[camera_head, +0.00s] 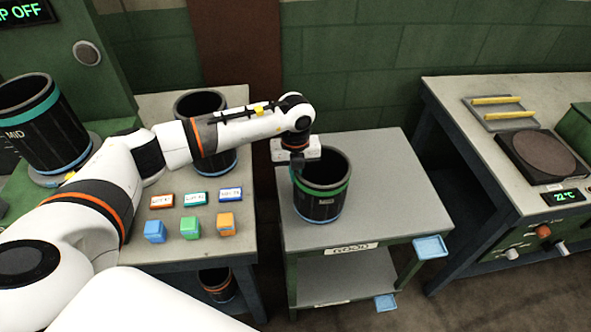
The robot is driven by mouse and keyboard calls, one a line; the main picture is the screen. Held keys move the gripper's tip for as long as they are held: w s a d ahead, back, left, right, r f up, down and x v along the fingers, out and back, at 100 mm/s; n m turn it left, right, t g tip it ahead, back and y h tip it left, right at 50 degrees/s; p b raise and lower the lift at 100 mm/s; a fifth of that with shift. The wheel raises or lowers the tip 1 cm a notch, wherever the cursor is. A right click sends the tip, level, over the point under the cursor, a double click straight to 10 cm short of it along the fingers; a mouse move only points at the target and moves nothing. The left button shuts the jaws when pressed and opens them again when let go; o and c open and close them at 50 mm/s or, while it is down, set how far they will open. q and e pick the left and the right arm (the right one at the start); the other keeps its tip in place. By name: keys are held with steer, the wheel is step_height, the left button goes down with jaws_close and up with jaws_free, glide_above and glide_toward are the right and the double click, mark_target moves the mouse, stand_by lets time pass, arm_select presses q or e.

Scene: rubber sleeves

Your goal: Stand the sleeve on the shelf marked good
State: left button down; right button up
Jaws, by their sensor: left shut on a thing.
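A black ribbed sleeve with a green band (322,197) is upright at the top of the shelf unit labelled GOOD (405,170). Its base looks to be at the top surface, but I cannot tell whether it bears its weight there. My left gripper (298,165) is at the sleeve's back left rim, shut on its wall; the fingertips are partly hidden. The GOOD label (351,249) is on the front edge of the top. My right gripper is not in view.
Another sleeve (222,165) stands on the left table behind my arm. A teal-banded sleeve (62,140) stands further left. Coloured blocks (190,226) and small labelled boxes (195,197) lie on that table. A hotplate (540,155) is on the right bench. The shelf top's right side is clear.

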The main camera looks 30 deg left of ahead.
arm_select(q)
steer(key=c, duration=1.6)
jaws_free()
steer(key=shift+o, duration=0.2)
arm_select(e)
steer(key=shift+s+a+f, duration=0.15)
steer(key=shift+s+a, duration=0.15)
